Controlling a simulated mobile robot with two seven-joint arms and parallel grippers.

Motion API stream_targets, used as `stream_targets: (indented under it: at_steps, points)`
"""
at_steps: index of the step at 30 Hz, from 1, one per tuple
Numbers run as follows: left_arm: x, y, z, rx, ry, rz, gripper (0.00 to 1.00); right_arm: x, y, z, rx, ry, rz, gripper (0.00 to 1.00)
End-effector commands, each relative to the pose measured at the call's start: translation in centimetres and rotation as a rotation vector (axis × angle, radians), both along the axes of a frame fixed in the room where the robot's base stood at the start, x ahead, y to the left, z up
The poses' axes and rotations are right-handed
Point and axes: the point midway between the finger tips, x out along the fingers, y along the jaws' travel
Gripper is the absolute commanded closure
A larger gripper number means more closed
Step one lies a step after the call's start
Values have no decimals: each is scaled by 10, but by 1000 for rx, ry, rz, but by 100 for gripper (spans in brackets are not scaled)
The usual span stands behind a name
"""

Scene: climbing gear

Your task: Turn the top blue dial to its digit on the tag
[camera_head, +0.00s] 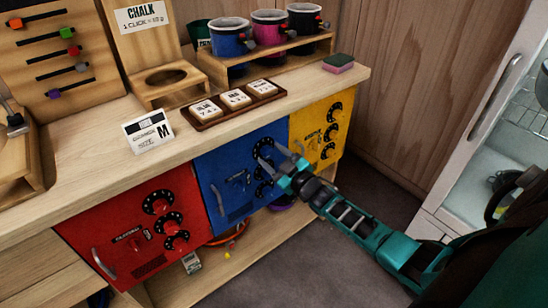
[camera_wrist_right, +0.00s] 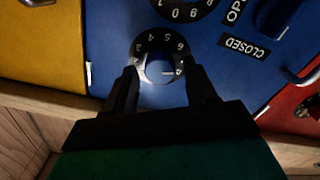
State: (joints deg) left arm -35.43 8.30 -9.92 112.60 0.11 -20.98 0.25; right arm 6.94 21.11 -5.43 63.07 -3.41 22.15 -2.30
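The blue door (camera_head: 222,178) sits in the counter front between the red and yellow doors, with black numbered dials in a column and a handle. Its top blue dial (camera_head: 264,148) is partly hidden by my right gripper (camera_head: 268,153). My left gripper is not in view.
The red door (camera_head: 95,235) and yellow door (camera_head: 305,115) flank the blue one. Another blue dial (camera_wrist_right: 185,8) and the OPEN/CLOSED labels (camera_wrist_right: 245,48) are close to the right fingers. The counter edge (camera_wrist_right: 45,97) is near them. A white cabinet (camera_head: 470,165) stands at right.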

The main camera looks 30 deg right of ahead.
Motion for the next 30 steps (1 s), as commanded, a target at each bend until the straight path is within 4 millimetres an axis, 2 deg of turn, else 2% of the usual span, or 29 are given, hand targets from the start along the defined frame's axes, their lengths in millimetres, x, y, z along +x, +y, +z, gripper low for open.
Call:
stream_targets:
  at_steps: [8,13,18,24,30]
  points:
    - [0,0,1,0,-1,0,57,0,0,0,0,0,0,38]
    - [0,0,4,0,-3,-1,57,-10,-1,0,0,1,0,38]
    - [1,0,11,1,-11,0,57,-38,-3,0,1,5,0,38]
    - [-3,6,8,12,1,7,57,-80,-6,1,0,3,0,38]
    - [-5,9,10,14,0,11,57,-113,-9,0,-1,2,0,38]
